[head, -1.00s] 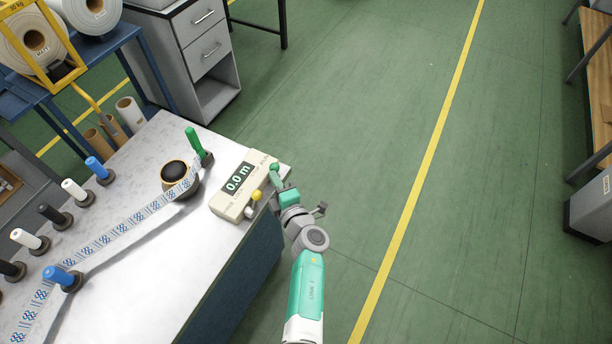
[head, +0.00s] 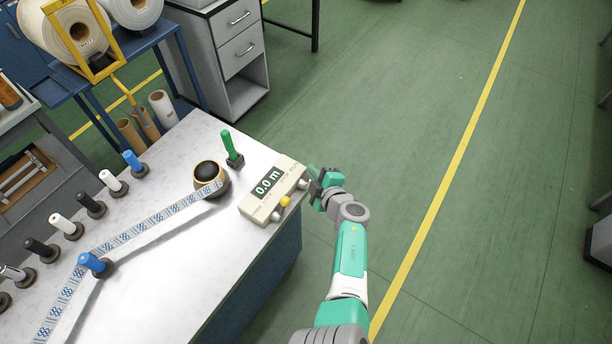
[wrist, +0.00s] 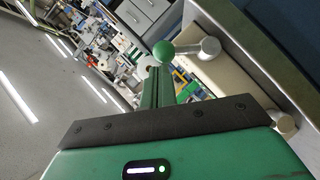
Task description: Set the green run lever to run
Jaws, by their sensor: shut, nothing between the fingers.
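The green run lever shows in the wrist view as a green ball knob (wrist: 163,50) on a short grey arm, jutting from the beige counter box (wrist: 235,75). In the head view the counter box (head: 262,205) reads "0.0 m" and stands at the table's right edge; I cannot clearly tell the green knob from my gripper there. My gripper (head: 315,179) is just off the box's right side, past the table edge. In the wrist view its shut, empty green fingers (wrist: 158,85) point at the knob, which appears just beyond the tips. I cannot tell whether they touch.
A yellow ball knob (head: 285,201) sits on the same side of the box, nearer the front. A green post (head: 231,146) stands on the table behind a dark roller (head: 207,176) carrying the printed web. Several coloured posts stand at left.

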